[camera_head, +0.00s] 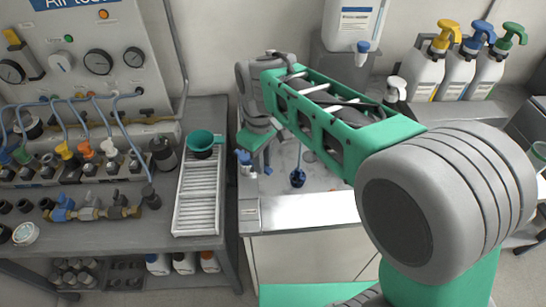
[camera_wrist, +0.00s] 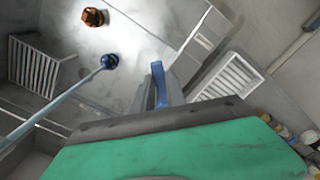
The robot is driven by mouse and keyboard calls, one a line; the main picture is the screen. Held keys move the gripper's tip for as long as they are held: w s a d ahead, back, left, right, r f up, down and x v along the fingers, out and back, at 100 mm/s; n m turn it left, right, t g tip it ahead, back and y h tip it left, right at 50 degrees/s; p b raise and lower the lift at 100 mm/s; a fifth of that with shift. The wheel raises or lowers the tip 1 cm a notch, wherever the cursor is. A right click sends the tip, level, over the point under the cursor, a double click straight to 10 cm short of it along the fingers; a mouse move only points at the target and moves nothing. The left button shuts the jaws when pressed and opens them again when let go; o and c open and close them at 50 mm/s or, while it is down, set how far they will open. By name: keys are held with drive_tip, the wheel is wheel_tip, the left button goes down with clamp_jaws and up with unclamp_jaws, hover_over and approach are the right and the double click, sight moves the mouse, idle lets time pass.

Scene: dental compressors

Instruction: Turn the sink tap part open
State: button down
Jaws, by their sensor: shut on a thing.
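The blue tap lever (camera_head: 243,158) is at the left side of the sink counter, in front of the wall. The tap's spout and base are largely hidden in the head view.
A blue-headed tool (camera_head: 297,178) stands in the sink area to the right. Pump bottles (camera_head: 457,65) stand at the back right. An orange-brown fitting (camera_wrist: 93,17) lies beyond.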

idle(0.4)
drive_tip(key=c, duration=1.4)
unclamp_jaws()
drive_tip(key=shift+o, duration=0.2)
wheel_tip(320, 180, up, 8)
drive_tip(key=shift+f, duration=0.1)
drive_tip(key=s+d+f+m+t, duration=0.1)
drive_tip(key=s+d+f+m, duration=0.2)
drive_tip(key=d, duration=0.5)
drive_tip(key=s+d+f+m+t, duration=0.2)
drive_tip(key=s+d+f+m, duration=0.2)
drive_tip(key=d, duration=0.5)
drive_tip(key=s+m, duration=0.2)
drive_tip(key=m, duration=0.1)
drive_tip(key=shift+s+d, duration=0.25)
drive_tip(key=shift+d, duration=0.05)
